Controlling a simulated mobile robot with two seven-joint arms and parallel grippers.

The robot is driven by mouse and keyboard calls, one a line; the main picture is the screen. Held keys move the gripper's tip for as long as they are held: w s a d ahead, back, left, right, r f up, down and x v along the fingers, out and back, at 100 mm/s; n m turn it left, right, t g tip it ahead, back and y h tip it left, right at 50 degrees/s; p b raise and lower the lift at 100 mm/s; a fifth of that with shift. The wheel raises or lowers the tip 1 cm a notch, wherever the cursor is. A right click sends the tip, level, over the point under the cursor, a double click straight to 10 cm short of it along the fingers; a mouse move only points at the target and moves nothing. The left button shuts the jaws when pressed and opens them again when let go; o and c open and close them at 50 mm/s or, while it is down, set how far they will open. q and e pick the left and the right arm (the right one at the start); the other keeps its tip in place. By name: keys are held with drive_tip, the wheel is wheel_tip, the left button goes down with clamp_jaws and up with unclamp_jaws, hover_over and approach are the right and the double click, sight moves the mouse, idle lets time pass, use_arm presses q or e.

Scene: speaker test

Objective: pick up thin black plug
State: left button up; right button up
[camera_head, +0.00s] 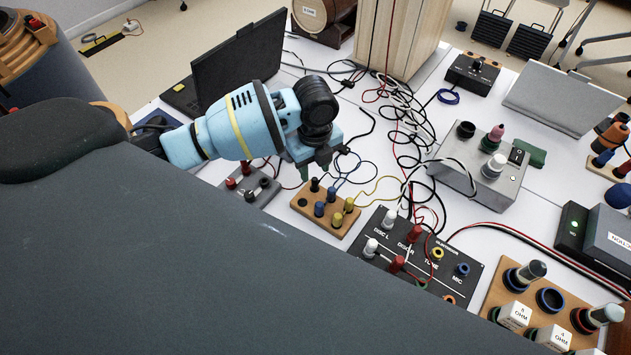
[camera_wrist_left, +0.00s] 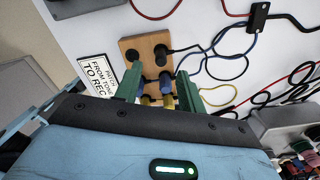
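A small wooden block (camera_head: 325,222) holds several plugs: black, blue and yellow. A black plug (camera_head: 314,185) stands at its far edge in the head view, just below my left gripper (camera_head: 316,170). In the left wrist view a black plug (camera_wrist_left: 162,50) with a dark lead sits on the block (camera_wrist_left: 146,42), beyond the fingertips. My left gripper (camera_wrist_left: 156,77) is open, its green fingers apart. Blue and yellow plugs show between the fingers, and I see no plug gripped. The lower parts of the plugs are partly hidden. My right gripper is not in view.
A black panel (camera_head: 392,277) with red and white plugs lies right of the block. A grey box (camera_head: 480,178) and tangled cables (camera_head: 405,115) are beyond. A black laptop (camera_head: 240,60) stands behind the left arm. A small grey plate (camera_head: 264,194) with plugs is left of the block.

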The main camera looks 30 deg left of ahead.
sight(314, 178)
use_arm(q)
drive_tip(key=shift+w+a+f, duration=0.1)
drive_tip(key=shift+f, duration=2.7)
clamp_jaws()
